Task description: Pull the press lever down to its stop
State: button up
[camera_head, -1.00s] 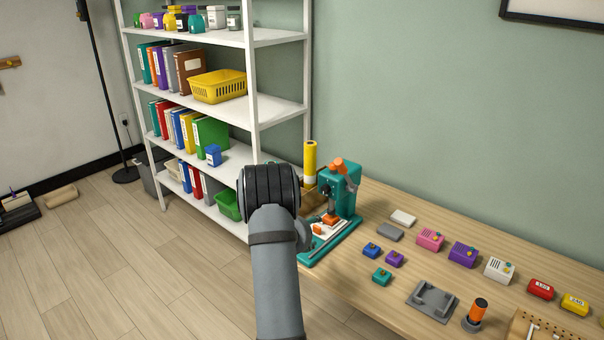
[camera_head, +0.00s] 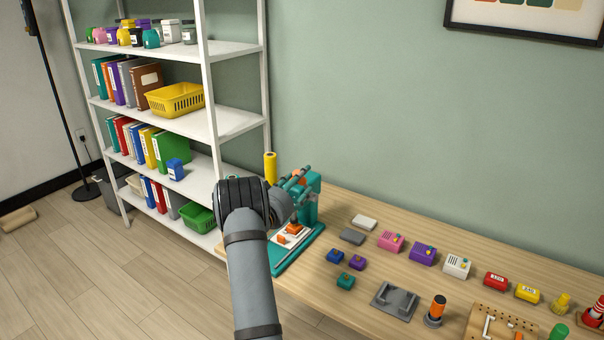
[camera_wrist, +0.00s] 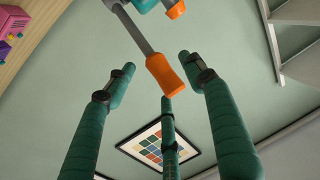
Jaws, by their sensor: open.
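The teal press (camera_head: 308,207) stands at the left end of the workbench, partly hidden behind my arm. In the wrist view its lever is a grey bar (camera_wrist: 138,32) ending in an orange handle (camera_wrist: 164,74). My gripper (camera_wrist: 160,82) has three dark green fingers, spread open. The handle shows in the gap between the fingertips, with no clear contact visible. In the head view my gripper (camera_head: 297,178) is at the upper part of the press and covers most of the lever. An orange piece (camera_head: 294,229) sits on the press's white plate.
The workbench (camera_head: 365,215) holds small coloured boxes, a grey fixture (camera_head: 395,300) and a pegboard (camera_head: 492,325) to the right. A yellow roll (camera_head: 270,168) stands behind the press. A white shelf (camera_head: 228,120) is at the left.

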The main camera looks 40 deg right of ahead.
jog(key=shift+x, duration=1)
jog(key=shift+c, duration=1.3)
grip_shut()
